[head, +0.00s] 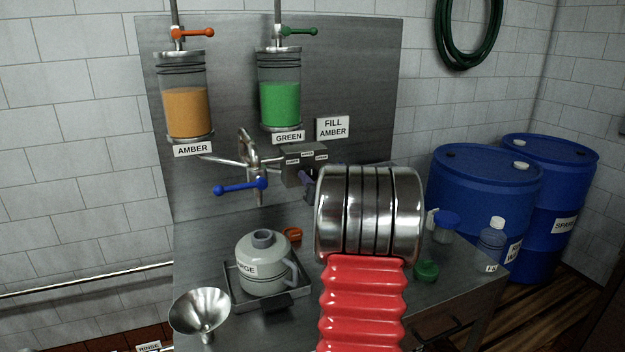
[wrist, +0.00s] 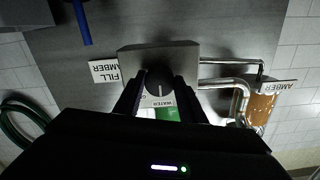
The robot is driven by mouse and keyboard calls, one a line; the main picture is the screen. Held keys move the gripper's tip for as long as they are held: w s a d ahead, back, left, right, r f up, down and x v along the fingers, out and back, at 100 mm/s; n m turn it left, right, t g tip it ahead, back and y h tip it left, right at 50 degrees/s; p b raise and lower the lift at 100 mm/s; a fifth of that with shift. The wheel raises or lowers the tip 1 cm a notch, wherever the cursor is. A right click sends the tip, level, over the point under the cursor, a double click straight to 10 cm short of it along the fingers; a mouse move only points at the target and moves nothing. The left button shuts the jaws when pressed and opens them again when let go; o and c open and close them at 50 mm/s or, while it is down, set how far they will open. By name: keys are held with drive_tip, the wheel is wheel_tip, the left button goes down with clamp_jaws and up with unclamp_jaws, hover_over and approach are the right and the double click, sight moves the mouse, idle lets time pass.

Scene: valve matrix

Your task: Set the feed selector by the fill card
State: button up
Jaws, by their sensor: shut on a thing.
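The feed selector is a grey box (head: 303,160) on the steel panel, with small labels along its top. In the wrist view the box (wrist: 132,62) appears upside down, with a dark round knob (wrist: 158,80) on its face and a label reading WATER beside it. My gripper (wrist: 159,86) is shut on the knob, one dark finger on each side. The knob's setting is too small to tell. In the head view my arm hides most of my gripper (head: 308,187). The fill card (head: 333,128) reads FILL AMBER; it also shows in the wrist view (wrist: 104,70).
An amber tank (head: 187,110) and a green tank (head: 280,103) hang above, with orange and green valve handles. A blue lever (head: 240,187) is left of the selector. A grey jug (head: 263,265) on a tray and a funnel (head: 200,310) stand below. Blue drums (head: 480,190) are right.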

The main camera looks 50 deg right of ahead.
drive_tip(key=shift+a, duration=0.1)
drive_tip(key=c, duration=0.4)
drive_tip(key=shift+n, duration=0.5)
drive_tip(key=n, duration=0.9)
drive_tip(key=shift+w, duration=0.1)
drive_tip(key=o, duration=0.8)
drive_tip(key=shift+o, duration=1.3)
